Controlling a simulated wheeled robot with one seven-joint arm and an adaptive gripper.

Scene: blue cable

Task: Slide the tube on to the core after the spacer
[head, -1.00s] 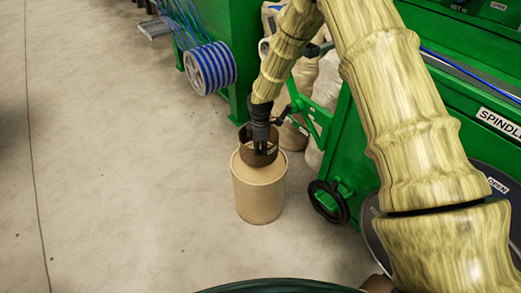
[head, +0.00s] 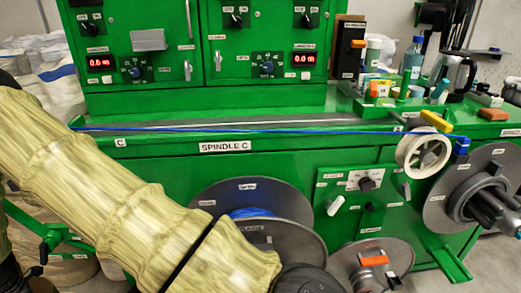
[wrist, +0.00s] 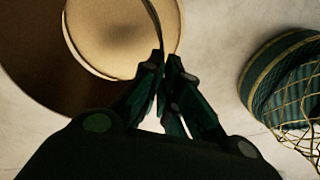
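In the wrist view my gripper (wrist: 164,65) has its two fingers close together, with the thin curved wall of the brown tube (wrist: 157,28) between them. A round tan top (wrist: 110,40) lies below, apparently that of the drum seen one second ago. Whether the tube still rests on it, I cannot tell. In the head view my arm crosses the lower left, and my gripper and the tube are outside the picture. A dark core-like shaft (head: 487,207) with a grey flange stands at the far right of the green machine. I cannot make out a spacer for certain.
The green machine's front, labelled SPINDLE C (head: 225,147), fills the head view. A blue cable (head: 300,130) runs along it to a white pulley (head: 425,155). A grey reel (head: 260,215) sits low. Bottles and a kettle (head: 455,75) crowd the right worktop.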

